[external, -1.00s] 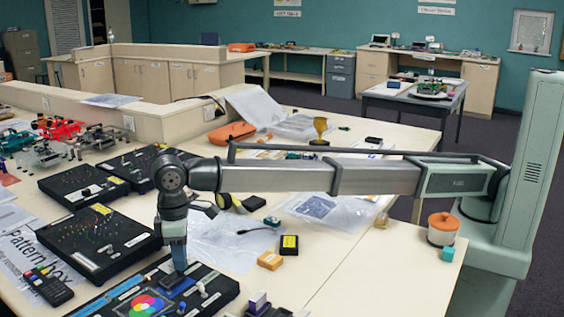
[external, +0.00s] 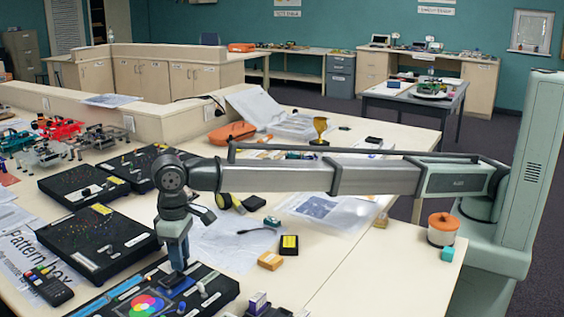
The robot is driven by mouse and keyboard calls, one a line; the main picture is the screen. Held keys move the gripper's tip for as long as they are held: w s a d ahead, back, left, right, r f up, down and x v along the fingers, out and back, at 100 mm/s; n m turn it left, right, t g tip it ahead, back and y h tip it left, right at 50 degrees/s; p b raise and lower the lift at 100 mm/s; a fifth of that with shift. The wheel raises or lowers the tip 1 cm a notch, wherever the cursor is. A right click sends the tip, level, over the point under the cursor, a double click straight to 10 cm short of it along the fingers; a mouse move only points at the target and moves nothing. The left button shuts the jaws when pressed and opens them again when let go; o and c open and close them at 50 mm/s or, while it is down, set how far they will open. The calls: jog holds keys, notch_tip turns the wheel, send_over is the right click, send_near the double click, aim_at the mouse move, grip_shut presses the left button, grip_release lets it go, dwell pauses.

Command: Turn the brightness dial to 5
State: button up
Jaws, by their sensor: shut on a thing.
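A black panel box (external: 222,290) with a colour wheel (external: 147,303) and several small controls lies at the front of the table. My gripper (external: 178,275) points straight down over the back part of this panel, just behind the colour wheel. Its fingers are closed on a small dark knob, which I take to be the brightness dial; the fingers hide most of it. The dial's marks and its setting are too small to read. Small light knobs (external: 203,290) stand on the panel to the right of my gripper.
Other black boxes (external: 95,240) lie to the left, with a remote control (external: 48,285) near them. A yellow-orange block (external: 270,260) and a black-and-yellow block (external: 289,245) lie right of my gripper.

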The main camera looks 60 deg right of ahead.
jog(key=o, duration=1.1)
